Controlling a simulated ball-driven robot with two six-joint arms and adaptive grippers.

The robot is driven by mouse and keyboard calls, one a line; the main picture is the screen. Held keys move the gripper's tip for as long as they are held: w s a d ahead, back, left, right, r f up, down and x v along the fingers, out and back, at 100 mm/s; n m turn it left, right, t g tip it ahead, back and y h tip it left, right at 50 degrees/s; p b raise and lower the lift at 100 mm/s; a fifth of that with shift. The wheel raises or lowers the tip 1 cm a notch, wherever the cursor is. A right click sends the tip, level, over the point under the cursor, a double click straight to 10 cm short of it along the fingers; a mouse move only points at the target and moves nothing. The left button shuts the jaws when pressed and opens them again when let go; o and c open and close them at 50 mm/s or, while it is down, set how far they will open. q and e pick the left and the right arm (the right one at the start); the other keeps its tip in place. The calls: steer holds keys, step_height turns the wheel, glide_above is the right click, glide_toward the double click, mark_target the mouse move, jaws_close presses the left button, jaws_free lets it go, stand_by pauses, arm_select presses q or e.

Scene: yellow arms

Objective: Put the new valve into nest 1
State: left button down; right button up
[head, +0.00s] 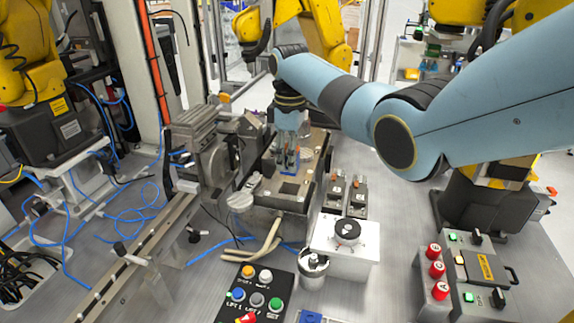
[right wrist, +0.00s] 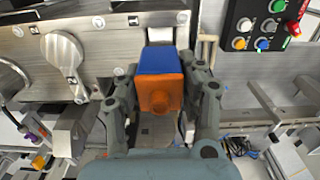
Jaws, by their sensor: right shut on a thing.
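My right gripper (head: 289,160) reaches down over the metal fixture block (head: 288,200) in the middle of the bench. In the right wrist view the gripper (right wrist: 163,92) is shut on a valve (right wrist: 161,92) with an orange front, a round orange knob and a blue body. The fingers press its two sides. In the head view the valve is mostly hidden by the fingers. I cannot tell whether the valve touches the fixture, and no nest is clearly readable as nest 1. My left gripper is not in view.
Two small dark blocks (head: 357,197) stand right of the fixture. A white box with a black round top (head: 366,246) and a metal pot (head: 312,272) stand in front. A button panel (head: 257,293) lies nearer. A metal disc with a lever (right wrist: 64,58) is close left in the wrist view.

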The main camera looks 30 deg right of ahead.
mark_target(290, 175)
steer(key=shift+f, duration=0.25)
steer(key=shift+f+b, duration=0.6)
steer(key=shift+f, duration=0.25)
step_height(290, 175, down, 3)
steer(key=b, duration=0.3)
steer(key=shift+f, duration=0.1)
steer(key=shift+f+b, duration=0.45)
steer(key=shift+f, duration=0.3)
steer(key=o, duration=1.3)
steer(key=shift+r, duration=0.3)
step_height(290, 175, up, 12)
steer(key=shift+f, duration=0.25)
